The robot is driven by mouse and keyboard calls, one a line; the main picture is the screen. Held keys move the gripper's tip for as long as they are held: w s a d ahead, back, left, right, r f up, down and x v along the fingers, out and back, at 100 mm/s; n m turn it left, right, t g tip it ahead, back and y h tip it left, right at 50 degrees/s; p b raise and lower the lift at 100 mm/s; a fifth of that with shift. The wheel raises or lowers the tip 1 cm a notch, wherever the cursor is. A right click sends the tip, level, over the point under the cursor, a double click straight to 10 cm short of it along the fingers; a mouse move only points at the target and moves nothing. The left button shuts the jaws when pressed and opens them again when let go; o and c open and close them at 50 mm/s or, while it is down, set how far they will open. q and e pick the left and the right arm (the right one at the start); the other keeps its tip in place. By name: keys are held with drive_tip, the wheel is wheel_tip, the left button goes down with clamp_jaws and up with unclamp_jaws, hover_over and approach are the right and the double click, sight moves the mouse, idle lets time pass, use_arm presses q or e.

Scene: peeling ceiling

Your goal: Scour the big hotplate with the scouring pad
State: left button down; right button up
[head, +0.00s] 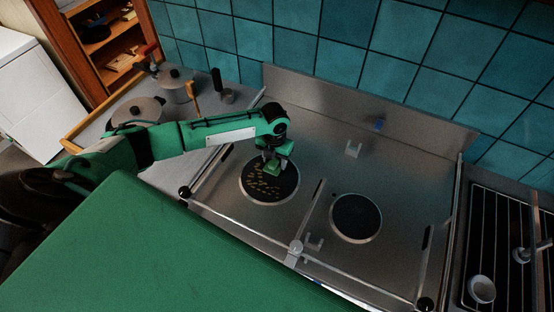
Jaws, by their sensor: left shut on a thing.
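The big hotplate (258,195) is a dark disc with a pale rim on the left half of the steel stove top. Several yellow-brown specks lie on it, mostly on its left and middle part. My left gripper (273,162) reaches over its upper part, pointing down. It is shut on a small green scouring pad (272,169), which sits low over the hotplate; I cannot tell whether it touches the surface. My right gripper is not in the view.
A smaller hotplate (356,217) lies to the right. Metal bars and fittings stand on the stove top. Pots (175,80) stand on the counter at the left. A tiled wall closes the back.

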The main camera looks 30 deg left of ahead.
sight(257, 180)
use_arm(q)
drive_tip(key=shift+s+a+p, duration=0.15)
drive_tip(key=shift+s+a, duration=0.2)
drive_tip(key=shift+a, duration=0.35)
drive_tip(key=shift+s+a+p, duration=0.15)
drive_tip(key=shift+s+a, duration=0.15)
drive_tip(key=shift+a, duration=0.4)
drive_tip(key=shift+s+a+p, duration=0.2)
drive_tip(key=shift+s+p, duration=0.35)
drive_tip(key=shift+s+a+p, duration=0.25)
drive_tip(key=shift+s+p, duration=0.25)
drive_tip(key=shift+s, duration=0.65)
drive_tip(key=shift+s+d, duration=0.4)
drive_tip(key=shift+s, duration=0.35)
drive_tip(key=shift+s+d, duration=0.35)
drive_tip(key=shift+s, duration=0.4)
